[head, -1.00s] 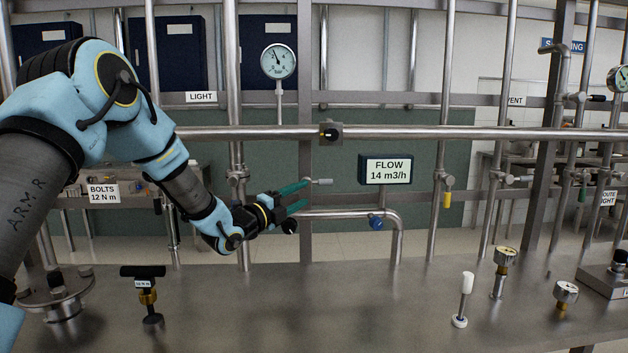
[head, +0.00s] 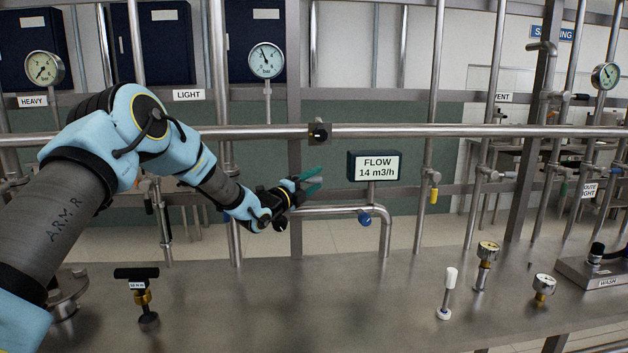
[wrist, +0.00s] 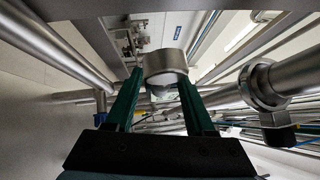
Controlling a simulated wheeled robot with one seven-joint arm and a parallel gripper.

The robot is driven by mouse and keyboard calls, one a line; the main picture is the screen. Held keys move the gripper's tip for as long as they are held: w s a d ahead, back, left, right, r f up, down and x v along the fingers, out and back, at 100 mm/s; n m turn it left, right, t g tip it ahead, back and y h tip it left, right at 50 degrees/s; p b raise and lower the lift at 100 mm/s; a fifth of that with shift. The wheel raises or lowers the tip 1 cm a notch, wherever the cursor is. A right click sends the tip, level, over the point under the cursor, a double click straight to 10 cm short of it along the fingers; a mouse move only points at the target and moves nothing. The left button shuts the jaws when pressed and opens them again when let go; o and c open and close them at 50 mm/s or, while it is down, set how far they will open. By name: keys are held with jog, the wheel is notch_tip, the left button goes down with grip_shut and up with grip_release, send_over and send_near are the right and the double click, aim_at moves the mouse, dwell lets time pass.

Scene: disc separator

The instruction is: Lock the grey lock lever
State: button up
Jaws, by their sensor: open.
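I cannot identify the grey lock lever with certainty. My gripper (head: 316,180) is open and empty, in front of a steel upright, left of the flow display. In the wrist view, a short metal cylinder (wrist: 165,62) with a pale end shows between and beyond the two green fingers of my gripper (wrist: 160,92); I cannot tell whether they touch it. A small grey clamp block (head: 320,133) with a dark round centre sits on the horizontal rail above my gripper.
The flow display (head: 375,167) and a blue knob (head: 365,218) on a bent pipe are right of my gripper. The bench middle is clear.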

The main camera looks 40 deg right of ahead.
jog(key=shift+c, duration=0.2)
grip_shut()
dwell(1.1)
